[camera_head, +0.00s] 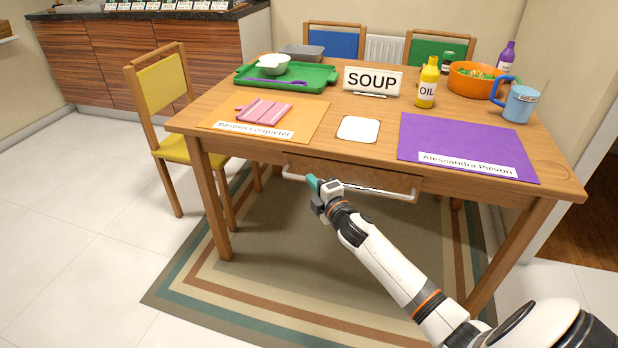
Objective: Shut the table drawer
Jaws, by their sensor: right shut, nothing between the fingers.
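The wooden table (345,147) stands ahead of me. Its drawer (365,177) is under the near edge of the tabletop, with a long white handle bar (385,193) across its front. From this angle I cannot tell how far the drawer stands out. My right gripper (312,182) is shut and empty, with teal fingertips. It is at the left half of the drawer front, by the handle bar; I cannot tell whether it touches. My right arm comes in from the lower right. My left gripper is not in view.
On the table are a green tray (318,84), an orange placemat (305,125), a purple placemat (440,140), a SOUP sign (372,80), an oil bottle (427,88), an orange bowl (458,84) and a blue mug (519,107). A yellow chair (160,95) stands left. The rug (240,285) before the table is clear.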

